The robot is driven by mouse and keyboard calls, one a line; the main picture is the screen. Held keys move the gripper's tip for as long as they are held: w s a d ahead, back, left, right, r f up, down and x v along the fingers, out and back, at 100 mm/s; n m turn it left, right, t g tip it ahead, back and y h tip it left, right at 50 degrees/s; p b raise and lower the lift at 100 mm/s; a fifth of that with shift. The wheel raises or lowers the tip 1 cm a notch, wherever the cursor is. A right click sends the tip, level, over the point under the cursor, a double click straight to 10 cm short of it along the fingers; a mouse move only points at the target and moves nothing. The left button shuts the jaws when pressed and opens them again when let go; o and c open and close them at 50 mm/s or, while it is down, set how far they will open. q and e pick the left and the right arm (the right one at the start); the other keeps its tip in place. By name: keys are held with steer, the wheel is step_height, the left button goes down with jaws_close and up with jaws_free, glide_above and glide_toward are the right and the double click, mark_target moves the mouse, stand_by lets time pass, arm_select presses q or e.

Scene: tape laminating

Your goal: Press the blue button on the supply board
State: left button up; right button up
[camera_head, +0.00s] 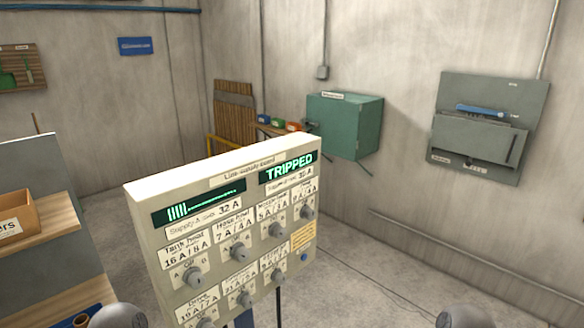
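The supply board (150,235) is a beige upright panel on a stand, in the lower middle of the head view. The blue button (304,257) is small and sits at the board's right side, below a yellow label (303,236). Nothing covers it. Rounded grey parts of my arms show at the bottom edge, left and right. Neither gripper's fingers are in view.
A green box (345,125) and a grey wall panel (478,150) holding a blue tool (482,111) hang on the back wall. The floor (400,270) right of the board is clear.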

jaws_close()
stand_by(1.4)
